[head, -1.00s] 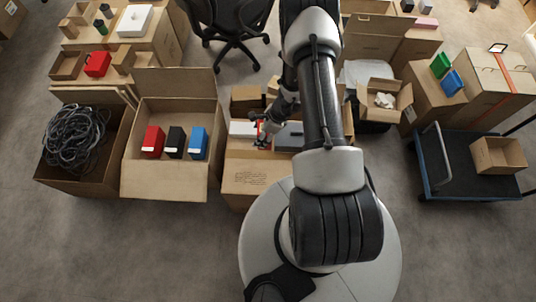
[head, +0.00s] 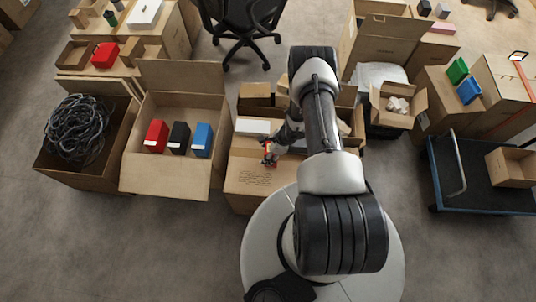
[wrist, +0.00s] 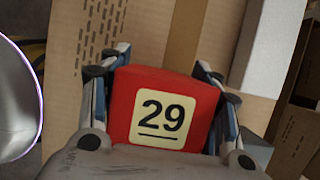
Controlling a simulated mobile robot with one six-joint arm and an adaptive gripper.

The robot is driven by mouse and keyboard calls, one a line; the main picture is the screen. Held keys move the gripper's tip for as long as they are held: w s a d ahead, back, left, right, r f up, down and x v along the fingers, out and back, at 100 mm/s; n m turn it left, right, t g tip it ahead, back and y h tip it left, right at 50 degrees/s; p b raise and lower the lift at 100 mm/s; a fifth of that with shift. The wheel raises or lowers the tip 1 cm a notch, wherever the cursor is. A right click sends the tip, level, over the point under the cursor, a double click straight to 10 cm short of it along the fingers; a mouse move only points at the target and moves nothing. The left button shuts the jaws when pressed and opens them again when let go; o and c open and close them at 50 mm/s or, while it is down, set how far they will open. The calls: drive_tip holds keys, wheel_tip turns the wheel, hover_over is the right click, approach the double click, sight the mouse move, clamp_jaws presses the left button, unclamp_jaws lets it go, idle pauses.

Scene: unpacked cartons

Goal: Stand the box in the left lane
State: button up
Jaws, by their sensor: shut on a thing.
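My gripper (wrist: 160,100) is shut on a red box (wrist: 192,98) with a cream label reading 29. In the wrist view a finger presses each side of the box and its lower part is hidden by my gripper. In the head view my gripper (head: 269,154) and a bit of red show over a closed brown carton (head: 250,178) with printed lines. I cannot tell whether the box touches the carton. The left lane is not clearly marked in either view.
An open carton (head: 165,178) at left holds upright red (head: 156,136), black (head: 179,138) and blue (head: 202,140) boxes. A white box (head: 252,126) lies behind my gripper. A carton of black cable (head: 75,140) stands far left. A blue cart (head: 480,180) is at right. Floor in front is clear.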

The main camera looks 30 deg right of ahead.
drive_tip(key=shift+f, duration=0.45)
drive_tip(key=shift+r, duration=0.15)
drive_tip(key=o, duration=0.8)
drive_tip(key=shift+f, duration=0.2)
drive_tip(key=shift+c, duration=0.2)
drive_tip(key=o, duration=0.5)
drive_tip(key=shift+r, duration=0.15)
